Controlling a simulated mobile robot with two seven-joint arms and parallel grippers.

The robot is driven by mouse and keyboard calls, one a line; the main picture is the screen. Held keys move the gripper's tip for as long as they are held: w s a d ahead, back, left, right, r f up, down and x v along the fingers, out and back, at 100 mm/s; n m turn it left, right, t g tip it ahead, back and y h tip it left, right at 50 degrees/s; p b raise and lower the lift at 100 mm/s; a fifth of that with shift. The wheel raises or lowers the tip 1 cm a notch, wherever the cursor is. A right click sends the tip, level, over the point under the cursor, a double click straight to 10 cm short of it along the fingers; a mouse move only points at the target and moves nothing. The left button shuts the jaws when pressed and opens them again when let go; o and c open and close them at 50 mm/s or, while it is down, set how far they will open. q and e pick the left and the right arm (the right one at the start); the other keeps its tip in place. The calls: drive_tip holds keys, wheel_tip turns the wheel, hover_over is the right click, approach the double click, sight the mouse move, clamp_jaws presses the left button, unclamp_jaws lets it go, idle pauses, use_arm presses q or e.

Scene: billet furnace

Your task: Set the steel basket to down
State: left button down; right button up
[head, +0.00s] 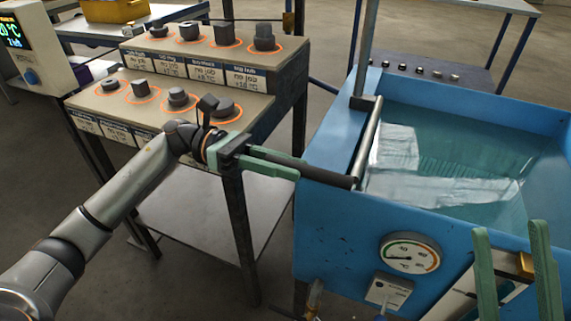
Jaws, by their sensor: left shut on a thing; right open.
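The blue tank (335,215) holds teal water (470,130). A steel bar (367,140) runs along the tank's left inner side, beside an upright post (365,50). A dark handle (325,175) reaches from the bar's near end, out over the tank's left rim. My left gripper (285,163) has its green fingers shut on this handle, left of the tank. The steel basket cannot be made out clearly; pale patches in the water may be reflections or something submerged. My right gripper (509,226) is open and empty at the lower right, in front of the tank.
A stepped rack (190,72) with several dark metal parts in orange rings stands left of the tank, close to my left arm. A round gauge (410,253) is on the tank's front. A bench (425,60) with several small pieces stands behind.

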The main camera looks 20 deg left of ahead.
use_arm(q)
drive_tip(key=c, duration=1)
unclamp_jaws()
drive_tip(key=shift+f, duration=0.45)
drive_tip(key=o, duration=0.3)
drive_tip(key=shift+r, duration=0.25)
drive_tip(key=a, duration=1.2)
drive_tip(key=shift+w+a, duration=0.2)
drive_tip(key=shift+a, duration=0.05)
drive_tip(key=shift+s, duration=0.1)
